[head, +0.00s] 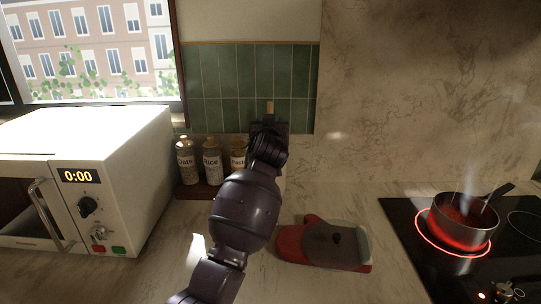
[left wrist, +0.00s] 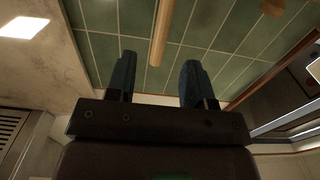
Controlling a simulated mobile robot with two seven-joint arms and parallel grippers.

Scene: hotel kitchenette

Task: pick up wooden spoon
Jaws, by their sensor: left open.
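The wooden spoon (head: 269,107) shows in the head view only as a short, light brown handle end above my left gripper (head: 268,129), in front of the green tiles. The rest of it is hidden behind my gripper and arm. In the left wrist view the spoon (left wrist: 161,30) is a long wooden rod coming in from the top edge. Its visible end lies in the gap between the two dark fingertips of my left gripper (left wrist: 159,58). The fingers are apart, with clear space on both sides of the rod. My right gripper is not in view.
Jars labelled Oats (head: 186,163), Rice (head: 212,162) and Pasta (head: 237,158) stand left of my gripper. A white microwave (head: 130,150) is at left. A steaming pot (head: 462,228) sits on a glowing burner at right.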

